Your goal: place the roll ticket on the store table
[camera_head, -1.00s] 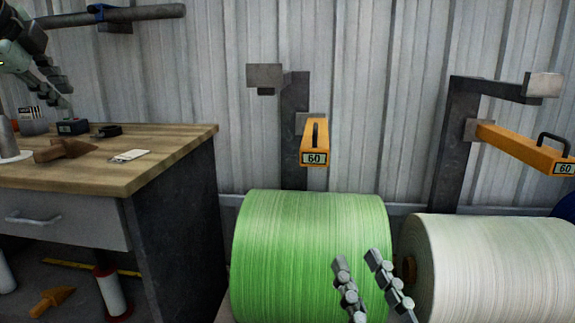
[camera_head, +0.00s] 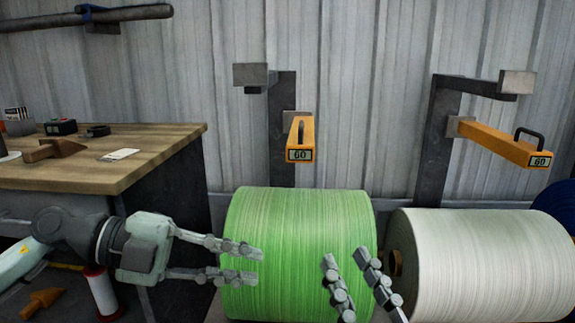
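A small white card (camera_head: 119,154), which looks like the roll ticket, lies flat near the front right of the wooden-topped table (camera_head: 160,142) at the left. My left gripper (camera_head: 254,266) is open and empty. It points right, in front of the green roll (camera_head: 300,225) and below the tabletop, away from the card. My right gripper (camera_head: 345,258) comes up from the bottom edge with its fingers apart and nothing visible between them. It is in front of the green roll's right part.
A brown wedge-shaped block (camera_head: 52,150), a small dark box (camera_head: 61,127) and a black item (camera_head: 96,130) are on the table. A white roll (camera_head: 490,260) lies at the right. Orange arms marked 60 (camera_head: 300,138) (camera_head: 505,142) jut out above the rolls.

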